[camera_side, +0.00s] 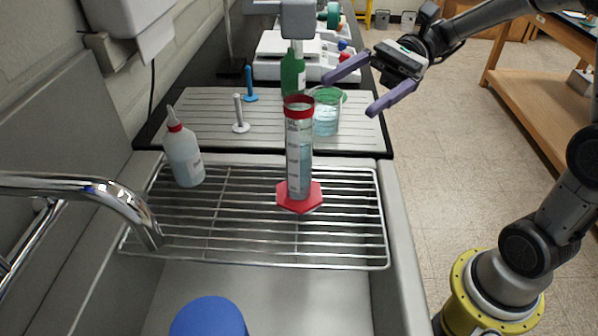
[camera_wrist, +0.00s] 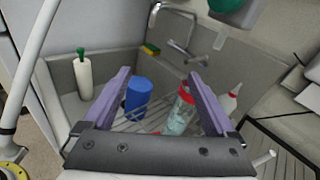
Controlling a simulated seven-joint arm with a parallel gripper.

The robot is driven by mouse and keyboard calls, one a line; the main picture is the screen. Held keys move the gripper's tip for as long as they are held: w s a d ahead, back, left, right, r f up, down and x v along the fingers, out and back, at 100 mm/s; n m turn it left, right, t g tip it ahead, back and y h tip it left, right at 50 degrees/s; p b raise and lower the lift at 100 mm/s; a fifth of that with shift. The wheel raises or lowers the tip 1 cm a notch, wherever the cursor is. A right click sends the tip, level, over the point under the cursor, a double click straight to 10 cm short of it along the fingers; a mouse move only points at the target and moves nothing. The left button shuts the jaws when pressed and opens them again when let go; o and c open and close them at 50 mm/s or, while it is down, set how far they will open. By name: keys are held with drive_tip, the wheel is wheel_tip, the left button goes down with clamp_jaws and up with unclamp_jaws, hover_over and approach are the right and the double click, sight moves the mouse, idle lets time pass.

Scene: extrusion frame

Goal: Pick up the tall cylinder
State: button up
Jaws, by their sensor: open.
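The tall cylinder (camera_side: 299,150) is clear, with a red rim and a red hexagonal base, and holds pale blue liquid. It stands upright on the wire rack over the sink in the side view. In the wrist view the cylinder (camera_wrist: 178,119) shows between the jaws, right of centre, its lower part partly hidden by my gripper's body. My gripper (camera_side: 348,95) has two purple fingers, spread open and empty. In the side view it is up and to the right of the cylinder, apart from it. The wrist view also shows the gripper (camera_wrist: 158,73) open.
A wash bottle (camera_side: 185,155) stands left on the wire rack (camera_side: 235,218). A beaker (camera_side: 327,117) with blue liquid and a green bottle (camera_side: 293,75) stand behind the cylinder. A blue container (camera_side: 208,318) is in the sink. A chrome faucet (camera_side: 95,187) reaches in from the left.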

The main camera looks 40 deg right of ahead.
sight(286, 111)
drive_tip(key=w+d+f+m+t+y, duration=0.1)
drive_tip(key=w+d+f+m+t, duration=0.2)
drive_tip(key=w+d+f, duration=0.15)
drive_tip(key=shift+w+a+r, duration=0.15)
drive_tip(key=shift+w+a, duration=0.25)
drive_tip(key=shift+a, duration=1.75)
drive_tip(key=shift+w+a+r, duration=0.1)
drive_tip(key=shift+w+a, duration=0.35)
drive_tip(key=shift+a, duration=1.75)
drive_tip(key=shift+w+a+r, duration=0.15)
drive_tip(key=shift+w+a, duration=0.25)
drive_tip(key=shift+a, duration=1.75)
drive_tip(key=shift+c, duration=0.3)
clamp_jaws()
